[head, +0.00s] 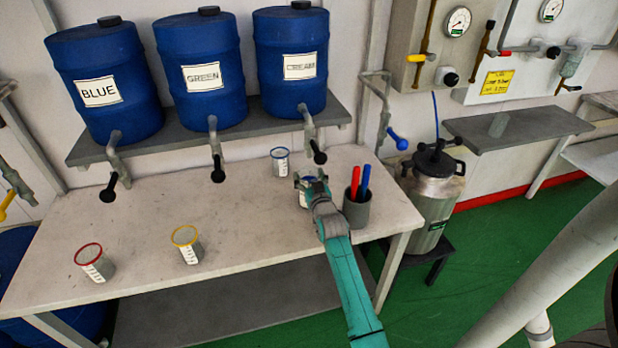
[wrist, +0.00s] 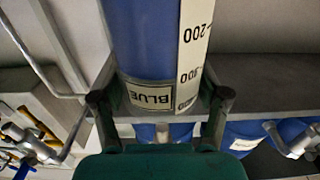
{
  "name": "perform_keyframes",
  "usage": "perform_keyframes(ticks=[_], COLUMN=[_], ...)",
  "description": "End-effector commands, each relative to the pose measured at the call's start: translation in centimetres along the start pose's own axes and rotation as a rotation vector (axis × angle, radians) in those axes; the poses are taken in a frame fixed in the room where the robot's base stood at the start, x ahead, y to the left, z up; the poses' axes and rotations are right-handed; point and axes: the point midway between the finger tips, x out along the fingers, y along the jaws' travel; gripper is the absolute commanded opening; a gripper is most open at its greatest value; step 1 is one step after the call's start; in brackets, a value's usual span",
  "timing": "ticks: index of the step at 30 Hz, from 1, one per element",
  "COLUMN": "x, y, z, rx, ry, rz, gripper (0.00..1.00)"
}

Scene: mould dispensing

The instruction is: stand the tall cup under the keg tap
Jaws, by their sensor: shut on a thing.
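My gripper (head: 311,181) is at the right part of the white table, below the CREAM barrel. In the wrist view my gripper (wrist: 160,97) is shut with a finger on each side of a cup (wrist: 145,40). The cup looks blue, with a white scale strip and a BLUE label showing. In the head view my gripper hides most of it, so I cannot tell its full height or whether it touches the table. The metal keg (head: 431,190) with a black top stands right of the table. A tap with a blue handle (head: 398,139) is on a pipe just left of the keg.
A blue-rimmed cup (head: 281,165) stands just left of my gripper; a grey pen holder (head: 356,212) is close on its right. Yellow-rimmed (head: 188,248) and red-rimmed (head: 95,265) cups stand at left. Barrel taps hang over the table's back. The table's front middle is clear.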

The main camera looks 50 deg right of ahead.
Motion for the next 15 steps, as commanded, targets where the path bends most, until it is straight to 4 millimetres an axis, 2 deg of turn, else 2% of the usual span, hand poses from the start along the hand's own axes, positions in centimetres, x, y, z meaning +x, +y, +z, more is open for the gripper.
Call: perform_keyframes(ticks=[11, 12, 15], x=[0.0, -0.02, -0.02], y=[0.0, 0.0, 0.0], z=[0.39, 0.59, 0.56], rx=[0.001, 0.001, 0.001], ry=[0.003, 0.0, 0.0], rz=[0.0, 0.0, 0.0], gripper=[0.05, 0.77, 0.99])
